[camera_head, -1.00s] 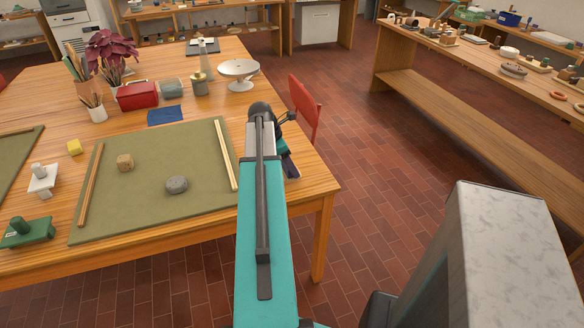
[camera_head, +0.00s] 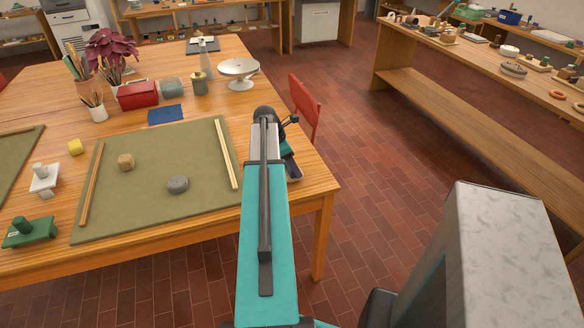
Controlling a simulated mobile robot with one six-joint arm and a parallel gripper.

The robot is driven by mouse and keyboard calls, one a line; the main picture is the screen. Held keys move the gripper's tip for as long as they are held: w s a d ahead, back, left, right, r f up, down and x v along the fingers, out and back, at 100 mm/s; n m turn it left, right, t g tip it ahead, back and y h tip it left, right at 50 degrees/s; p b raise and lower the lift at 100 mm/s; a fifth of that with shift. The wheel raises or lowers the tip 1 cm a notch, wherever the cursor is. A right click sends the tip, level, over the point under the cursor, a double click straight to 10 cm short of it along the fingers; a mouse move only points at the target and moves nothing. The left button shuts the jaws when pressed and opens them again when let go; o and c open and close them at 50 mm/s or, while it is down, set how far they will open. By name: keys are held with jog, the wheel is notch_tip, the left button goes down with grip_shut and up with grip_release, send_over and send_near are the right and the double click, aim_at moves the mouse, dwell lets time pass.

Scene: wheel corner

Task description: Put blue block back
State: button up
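My teal arm (camera_head: 264,230) reaches forward over the right edge of the wooden table. My gripper end is mostly hidden behind the arm's dark wrist. A small dark part shows by the table's right edge, and I cannot make out the fingers or anything between them. I cannot pick out a blue block with certainty. A flat blue cloth (camera_head: 166,114) lies on the table behind the green mat. A blue container (camera_head: 509,18) stands far off on the right-hand bench.
A red chair (camera_head: 305,107) is at the right edge.

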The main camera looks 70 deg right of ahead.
jog(key=shift+f, duration=0.6)
jog(key=shift+f, duration=0.1)
jog(key=o, duration=0.9)
jog(key=shift+b+v, duration=0.7)
jog(key=shift+v, duration=5.4)
